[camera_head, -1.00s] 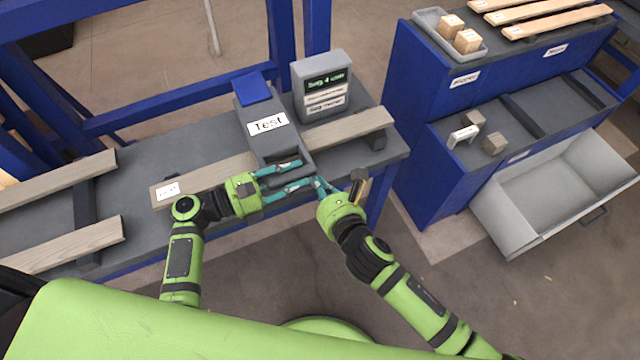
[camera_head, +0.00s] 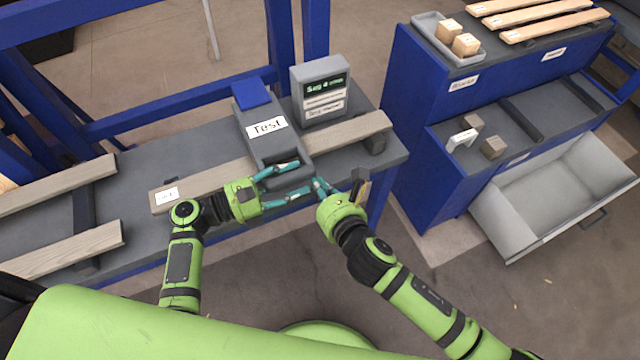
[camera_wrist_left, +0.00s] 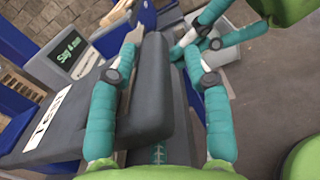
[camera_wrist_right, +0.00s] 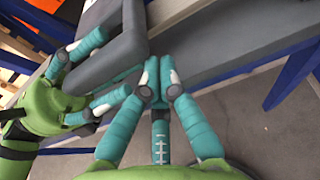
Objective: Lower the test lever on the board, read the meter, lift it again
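The grey test lever (camera_head: 285,150) carries a white "Test" label (camera_head: 267,127) and lies across the board (camera_head: 225,175). The board is a grey-brown plank on the bench. My left gripper (camera_head: 283,182) has its fingers parted around the lever's front end; in the left wrist view the grey end (camera_wrist_left: 150,95) is between them, with a gap at the right finger. My right gripper (camera_head: 322,187) has its fingertips together, empty, just right of the lever's end. The meter (camera_head: 322,90) stands behind the board; its green text appears to read "Sag 4 mm".
The grey bench (camera_head: 130,170) holds more planks (camera_head: 60,250) at the left. A blue cabinet (camera_head: 400,90) with a tray of blocks (camera_head: 425,25) and planks stands at the right, with an open grey bin (camera_head: 510,215) below. Blue gantry posts rise behind the bench.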

